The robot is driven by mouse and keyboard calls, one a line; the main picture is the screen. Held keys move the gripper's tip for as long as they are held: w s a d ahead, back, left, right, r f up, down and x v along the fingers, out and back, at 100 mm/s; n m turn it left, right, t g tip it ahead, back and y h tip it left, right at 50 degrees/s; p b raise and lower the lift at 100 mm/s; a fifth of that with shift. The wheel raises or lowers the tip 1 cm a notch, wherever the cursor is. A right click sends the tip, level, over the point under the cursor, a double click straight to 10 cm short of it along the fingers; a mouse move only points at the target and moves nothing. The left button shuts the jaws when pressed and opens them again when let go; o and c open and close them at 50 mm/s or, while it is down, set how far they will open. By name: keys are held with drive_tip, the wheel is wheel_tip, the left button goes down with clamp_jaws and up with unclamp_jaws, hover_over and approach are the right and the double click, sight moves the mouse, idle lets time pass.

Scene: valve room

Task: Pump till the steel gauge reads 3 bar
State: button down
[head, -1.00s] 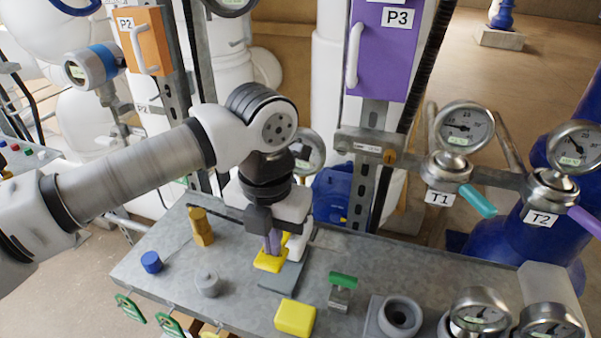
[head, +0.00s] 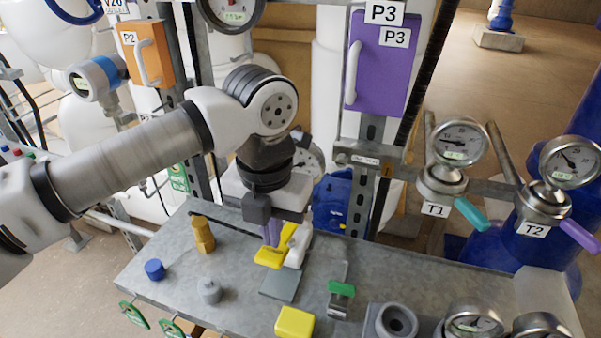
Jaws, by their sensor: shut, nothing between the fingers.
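A yellow pedal-like lever (head: 270,257) is on the bench, tilted up over a flat grey plate (head: 281,286). A yellow arm runs back from it, beside a white part (head: 299,246). My gripper (head: 272,240) is shut and empty, pointing down, its purplish fingers at the top of the lever; I cannot tell whether they touch. A round gauge (head: 312,158) behind my wrist is partly hidden. Steel-rimmed gauges stand above tags T1 (head: 460,143) and T2 (head: 570,163); their readings are too small to tell. Which is the steel gauge is unclear.
The metal bench (head: 225,263) carries a brass fitting (head: 203,235), a blue cap (head: 155,269), a grey knob (head: 209,291), a yellow block (head: 294,322) and a green-handled valve (head: 341,291). A purple P3 box (head: 380,75) stands behind. More gauges (head: 474,322) sit front right.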

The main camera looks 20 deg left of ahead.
sight(273, 251)
drive_tip(key=shift+f, duration=0.15)
wheel_tip(273, 251, down, 5)
drive_tip(key=b, duration=0.5)
drive_tip(key=shift+f, duration=0.1)
drive_tip(key=shift+r+p, duration=1.7)
drive_tip(key=shift+r, duration=1.15)
drive_tip(key=shift+f, duration=0.25)
wheel_tip(273, 251, down, 5)
drive_tip(key=b, duration=0.5)
drive_tip(key=shift+f, duration=0.1)
drive_tip(key=shift+r+p, duration=1.8)
drive_tip(key=shift+r, duration=1)
drive_tip(key=shift+f, duration=0.2)
